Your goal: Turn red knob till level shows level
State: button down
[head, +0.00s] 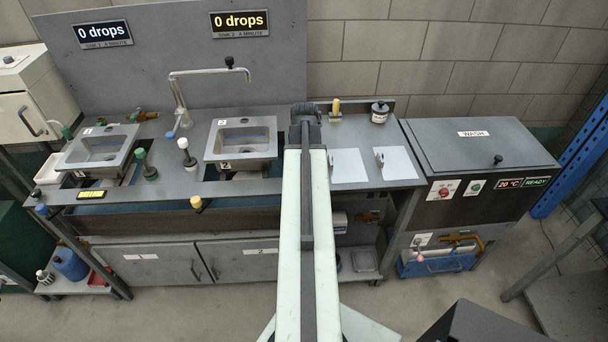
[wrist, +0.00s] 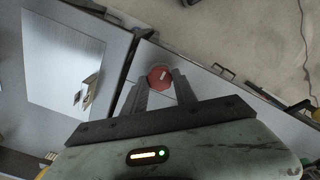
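The red knob (wrist: 160,77) shows in the wrist view as a round red top with a small pale mark, on a pale surface close to the counter's edge. My gripper (wrist: 160,78) has its two dark fingers spread, one on each side of the knob in the picture. I cannot tell whether they touch it or how far above it they are. In the head view my arm runs up the middle and its dark end (head: 305,125) is over the counter. I make out no red knob on the counter there. No level gauge can be clearly identified.
Two sinks (head: 105,148) (head: 240,138) stand left of my arm, with several upright knobs between and around them. White plates (head: 346,166) lie right of it. The wash cabinet (head: 470,140) is farther right, with red and green controls (head: 447,190). Floor shows in front.

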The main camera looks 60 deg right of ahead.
jog(key=shift+m, duration=0.3)
jog(key=m, duration=1.2)
jog(key=shift+m, duration=0.3)
dwell(0.4)
jog(key=c, duration=1)
grip_release()
jog(key=shift+r, duration=0.15)
